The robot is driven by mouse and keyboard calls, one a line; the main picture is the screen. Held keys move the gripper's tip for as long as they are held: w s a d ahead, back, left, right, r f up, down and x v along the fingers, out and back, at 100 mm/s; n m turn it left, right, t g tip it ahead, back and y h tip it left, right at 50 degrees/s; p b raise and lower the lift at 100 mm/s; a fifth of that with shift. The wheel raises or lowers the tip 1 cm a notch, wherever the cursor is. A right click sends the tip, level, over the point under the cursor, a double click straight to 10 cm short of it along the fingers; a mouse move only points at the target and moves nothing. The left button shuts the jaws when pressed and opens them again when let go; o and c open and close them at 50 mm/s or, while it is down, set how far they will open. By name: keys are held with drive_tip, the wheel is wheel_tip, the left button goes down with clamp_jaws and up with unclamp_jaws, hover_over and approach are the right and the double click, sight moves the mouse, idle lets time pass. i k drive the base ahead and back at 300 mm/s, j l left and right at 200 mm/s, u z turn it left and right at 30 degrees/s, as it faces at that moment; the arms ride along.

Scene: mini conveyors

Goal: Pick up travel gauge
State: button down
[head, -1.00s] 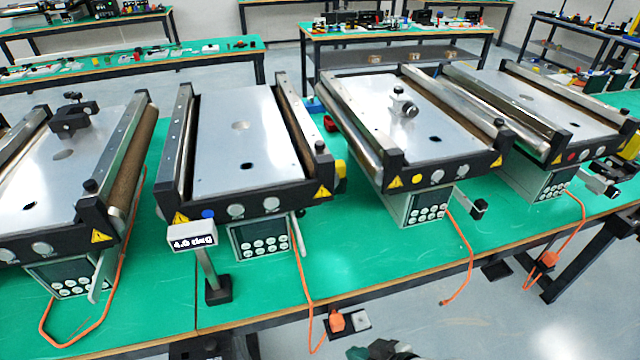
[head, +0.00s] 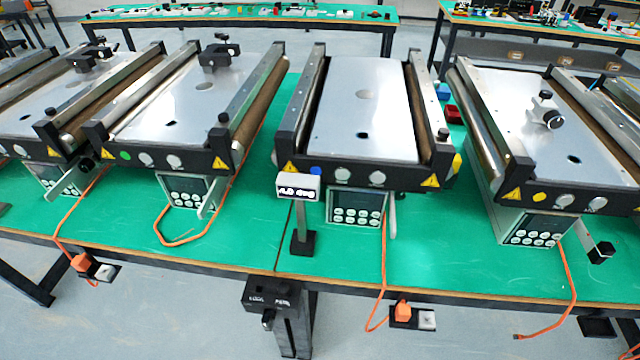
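No part is legibly marked as the travel gauge, so I cannot tell for sure which thing it is. A small silver and black device with a round knob (head: 545,112) stands on the plate of the right conveyor (head: 515,90). A black clamp-like device (head: 218,54) sits at the back of the second conveyor from the left, and a similar one (head: 88,58) sits on the conveyor left of it. The plate of the middle conveyor (head: 362,85) is bare except for its holes. My gripper is not in view.
A small stand with a display sign (head: 298,187) stands on the green table (head: 250,235) before the middle conveyor. Orange cables (head: 385,265) hang over the front edge. A black box (head: 270,293) is fixed below that edge. Small red (head: 453,114) and blue bins lie between conveyors.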

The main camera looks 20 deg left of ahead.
sight(301, 187)
drive_tip(key=k+j+u, duration=0.15)
drive_tip(key=u, duration=0.25)
drive_tip(key=k+j+u, duration=0.2)
drive_tip(key=u, duration=0.2)
